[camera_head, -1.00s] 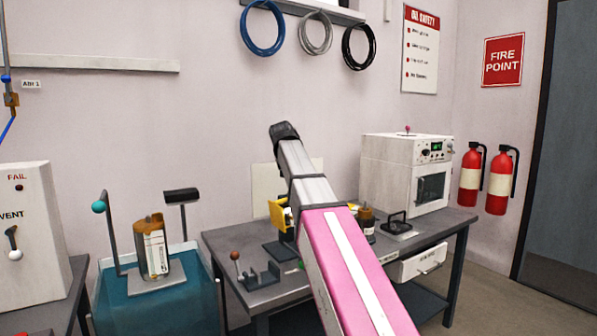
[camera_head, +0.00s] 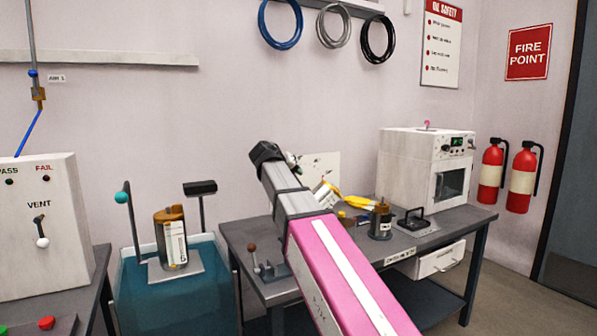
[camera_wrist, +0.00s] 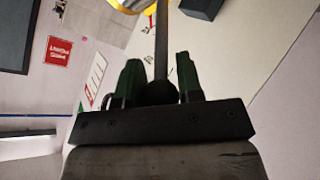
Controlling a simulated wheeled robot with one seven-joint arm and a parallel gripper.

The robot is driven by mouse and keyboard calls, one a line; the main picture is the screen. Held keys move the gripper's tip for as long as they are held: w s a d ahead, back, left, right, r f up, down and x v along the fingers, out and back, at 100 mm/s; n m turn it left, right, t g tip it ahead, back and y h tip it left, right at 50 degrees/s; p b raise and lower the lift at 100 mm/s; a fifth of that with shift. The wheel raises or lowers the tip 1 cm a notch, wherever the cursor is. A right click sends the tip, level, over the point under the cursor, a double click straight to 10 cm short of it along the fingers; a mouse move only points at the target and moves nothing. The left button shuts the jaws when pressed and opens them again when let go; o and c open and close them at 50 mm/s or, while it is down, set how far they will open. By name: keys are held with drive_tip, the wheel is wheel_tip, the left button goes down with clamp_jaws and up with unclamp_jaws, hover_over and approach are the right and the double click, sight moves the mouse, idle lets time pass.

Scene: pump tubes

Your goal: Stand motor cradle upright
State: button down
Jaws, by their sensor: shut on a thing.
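In the wrist view my gripper (camera_wrist: 158,68) has its green fingers on both sides of a dark rod with a round ball end (camera_wrist: 160,93). In the head view a yellow piece (camera_head: 358,202), likely the same cradle, shows beside my arm above the bench, tilted. My arm hides much of the gripper and the grip there.
The grey bench (camera_head: 460,222) carries a white oven (camera_head: 410,165), a brown-topped pot (camera_head: 380,222), a black-handled plate (camera_head: 413,219) and a small lever stand (camera_head: 266,270). A teal tank (camera_head: 150,300) stands left. A white panel (camera_head: 320,165) is behind my arm.

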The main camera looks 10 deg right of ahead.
drive_tip(key=s+a+f+n+t+h, duration=0.1)
drive_tip(key=a+f+t+h, duration=0.1)
drive_tip(key=f, duration=0.4)
drive_tip(key=s+a+f+n+t+h, duration=0.1)
drive_tip(key=a+f+t+h, duration=0.1)
drive_tip(key=f, duration=0.4)
drive_tip(key=shift+s+a+f+h, duration=0.2)
drive_tip(key=shift+s+a+h, duration=0.1)
drive_tip(key=shift+a+h, duration=0.7)
drive_tip(key=shift+a, duration=0.1)
idle(0.4)
drive_tip(key=c, duration=0.8)
unclamp_jaws()
drive_tip(key=v, duration=1)
drive_tip(key=shift+s+a+f, duration=0.15)
drive_tip(key=shift+s+a, duration=0.1)
drive_tip(key=shift+s, duration=0.1)
